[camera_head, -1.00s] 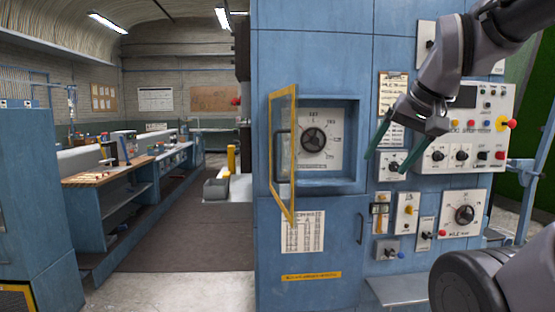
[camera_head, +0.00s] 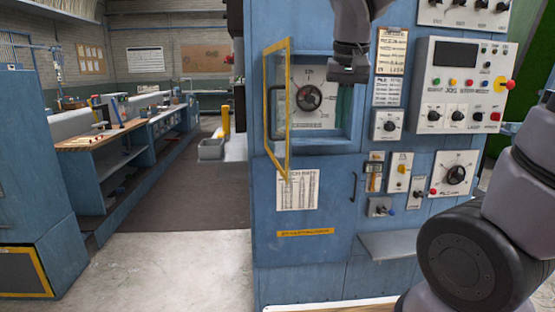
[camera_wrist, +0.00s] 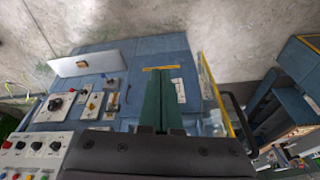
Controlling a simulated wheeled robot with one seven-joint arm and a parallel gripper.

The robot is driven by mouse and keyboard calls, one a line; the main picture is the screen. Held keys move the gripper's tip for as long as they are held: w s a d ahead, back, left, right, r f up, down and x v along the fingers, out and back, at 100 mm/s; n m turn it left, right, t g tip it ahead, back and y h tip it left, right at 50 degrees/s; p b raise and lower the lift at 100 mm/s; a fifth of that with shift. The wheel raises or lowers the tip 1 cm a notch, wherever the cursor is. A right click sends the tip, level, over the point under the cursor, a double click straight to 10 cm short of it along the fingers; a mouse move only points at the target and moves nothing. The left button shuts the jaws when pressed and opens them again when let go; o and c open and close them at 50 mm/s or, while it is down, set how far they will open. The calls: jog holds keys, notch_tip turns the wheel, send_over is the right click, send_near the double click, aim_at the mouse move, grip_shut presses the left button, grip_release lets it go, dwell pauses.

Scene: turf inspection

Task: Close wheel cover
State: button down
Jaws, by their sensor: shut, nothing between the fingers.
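The wheel cover (camera_head: 288,110) is a clear pane in a yellow frame, hinged at the left of a blue recess and standing open, swung outward. A dark handle shows by its left edge. Behind it a dark handwheel (camera_head: 309,97) sits on a white dial plate in the recess. My gripper (camera_head: 346,98) is in front of the recess's right side, apart from the cover. In the wrist view its green fingers (camera_wrist: 160,100) are together and empty, and the cover's yellow frame (camera_wrist: 214,92) with a black handle stands to their right.
To the right are a control panel (camera_head: 464,85) with knobs and buttons, a clipboard (camera_head: 389,65) and several small switch plates. A small shelf (camera_head: 398,245) juts out below. Open floor (camera_head: 190,265) lies left of the cabinet, with workbenches (camera_head: 105,150) beyond.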

jog(key=w+a+f+h, duration=0.1)
jog(key=a, duration=0.2)
jog(key=w+a+f+n+h, duration=0.1)
jog(key=w+a, duration=0.1)
jog(key=a, duration=0.2)
jog(key=w+a+f+h, duration=0.1)
jog(key=a, duration=0.3)
jog(key=shift+w+f+n, duration=0.25)
jog(key=shift+w+n, duration=0.15)
jog(key=w+a+f+t+h, duration=0.1)
jog(key=a+f+t+h, duration=0.15)
jog(key=a, duration=0.75)
send_near(285, 174)
notch_tip(285, 174, down, 3)
jog(key=w+a, duration=0.1)
jog(key=a, duration=0.1)
jog(key=shift+n+g+y, duration=0.25)
jog(key=shift+n+y, duration=0.1)
jog(key=shift+n, duration=0.05)
jog(key=shift+w+d+f, duration=0.1)
jog(key=shift+w+d, duration=0.1)
jog(key=shift+d, duration=0.55)
jog(key=shift+w+d, duration=0.2)
jog(key=shift+d, duration=0.5)
jog(key=shift+w+d+f, duration=0.1)
jog(key=shift+w+d, duration=0.1)
jog(key=shift+d, duration=0.55)
